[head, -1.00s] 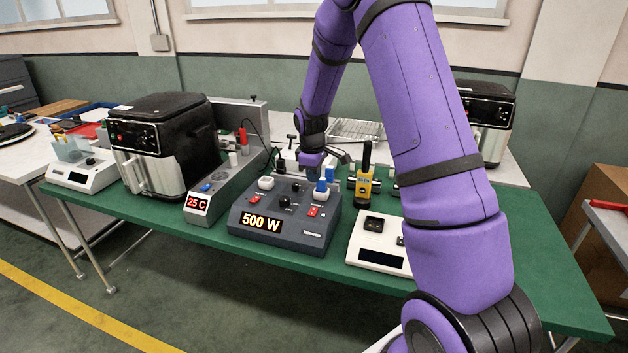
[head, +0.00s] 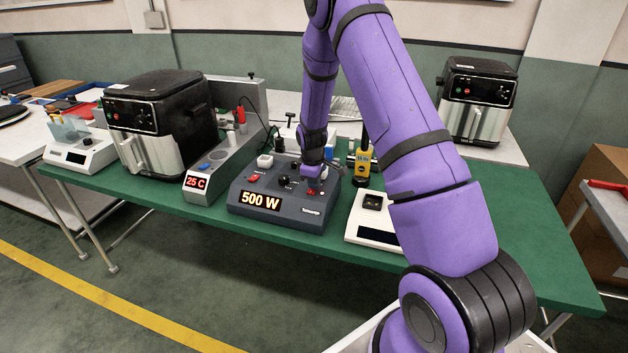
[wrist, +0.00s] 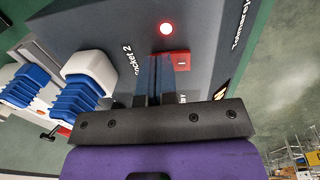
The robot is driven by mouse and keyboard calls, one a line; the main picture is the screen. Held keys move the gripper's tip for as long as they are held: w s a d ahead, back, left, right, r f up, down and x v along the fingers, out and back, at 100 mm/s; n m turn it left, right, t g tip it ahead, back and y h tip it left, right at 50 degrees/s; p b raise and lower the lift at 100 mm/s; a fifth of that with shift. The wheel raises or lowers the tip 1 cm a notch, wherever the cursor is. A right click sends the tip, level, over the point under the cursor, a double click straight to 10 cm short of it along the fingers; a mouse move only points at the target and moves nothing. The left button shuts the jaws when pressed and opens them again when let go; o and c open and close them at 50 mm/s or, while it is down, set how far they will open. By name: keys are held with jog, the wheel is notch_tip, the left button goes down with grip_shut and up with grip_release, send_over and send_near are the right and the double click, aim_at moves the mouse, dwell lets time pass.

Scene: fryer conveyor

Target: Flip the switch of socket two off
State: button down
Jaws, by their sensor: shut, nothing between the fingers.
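The dark grey power box (head: 240,212) stands on the green table and its display reads 500 W. In the wrist view its face carries the label "Socket 2" (wrist: 125,62), a lit red lamp (wrist: 166,29) and a red switch (wrist: 181,61). My gripper (wrist: 154,68) is shut and empty, its fingertips right beside the left edge of that switch; I cannot tell whether they touch. In the head view my gripper (head: 312,184) is low over the box's right side and largely covers this switch. A white-topped blue plug (wrist: 88,80) stands left of the fingers.
Another red switch (head: 254,178) and a white plug (head: 265,161) are on the box's left side. The table's front strip is clear.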

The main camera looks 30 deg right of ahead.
jog(key=shift+f, duration=0.3)
jog(key=shift+s+a, duration=0.15)
jog(key=shift+s+a+r, duration=0.15)
jog(key=shift+s+a, duration=0.2)
jog(key=shift+a, duration=0.1)
jog(key=shift+w+r, duration=0.1)
jog(key=shift+r, duration=0.05)
jog(key=shift+r, duration=0.25)
notch_tip(320, 180, up, 13)
jog(key=s+a, duration=0.1)
jog(key=shift+a, duration=0.2)
